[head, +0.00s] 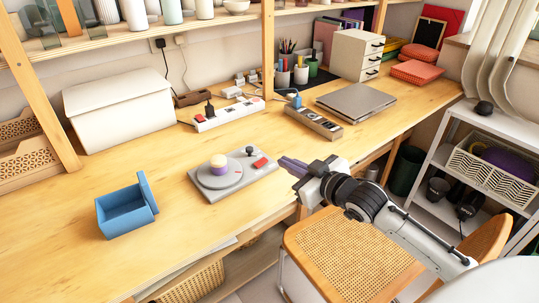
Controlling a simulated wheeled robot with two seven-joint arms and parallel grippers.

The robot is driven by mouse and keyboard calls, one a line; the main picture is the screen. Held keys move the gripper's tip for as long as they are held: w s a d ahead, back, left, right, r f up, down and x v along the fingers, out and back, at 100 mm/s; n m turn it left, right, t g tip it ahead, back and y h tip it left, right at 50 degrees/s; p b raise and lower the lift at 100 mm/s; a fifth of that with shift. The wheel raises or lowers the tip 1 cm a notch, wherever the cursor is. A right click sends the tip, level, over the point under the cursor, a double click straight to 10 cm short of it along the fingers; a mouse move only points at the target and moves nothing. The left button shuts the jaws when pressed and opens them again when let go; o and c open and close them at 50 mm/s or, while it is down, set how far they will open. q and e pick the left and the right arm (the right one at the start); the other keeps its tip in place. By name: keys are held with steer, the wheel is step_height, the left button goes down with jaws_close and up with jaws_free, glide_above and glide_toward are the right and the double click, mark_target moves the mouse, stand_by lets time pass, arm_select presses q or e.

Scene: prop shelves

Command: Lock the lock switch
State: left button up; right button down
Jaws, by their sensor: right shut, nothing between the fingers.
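A grey panel (206,189) lies on the wooden desk, left of the picture's middle. It carries a round dial with a cream and purple knob (218,166), a red switch (260,162) at its right end and a small black-topped lever (249,151) behind that. I cannot tell from this view which part is the lock or how it is set. My right gripper (287,163) is shut and empty, just right of the panel's red end, apparently apart from it. My left gripper is not in view.
A blue open box (126,209) stands left of the panel. Power strips (228,113) (313,124) and a closed laptop (355,102) lie behind. A chair (350,255) stands in front of the desk, beneath my right arm. The desk around the panel is mostly clear.

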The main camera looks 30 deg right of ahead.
steer(key=shift+w+d+r, duration=0.3)
steer(key=shift+w+r, duration=0.05)
steer(key=shift+r, duration=0.3)
glide_above(270, 168)
steer(key=shift+w+a+f, duration=0.15)
steer(key=shift+a+f, duration=0.05)
steer(key=shift+f, duration=0.4)
steer(key=shift+w+a+f, duration=0.1)
steer(key=shift+a+f, duration=0.1)
steer(key=shift+f, duration=0.4)
steer(key=f, duration=0.2)
steer(key=shift+s+d+f+b, duration=0.1)
steer(key=shift+d+f+b, duration=0.2)
steer(key=shift+f, duration=0.1)
steer(key=shift+d+f, duration=0.1)
steer(key=shift+f, duration=0.5)
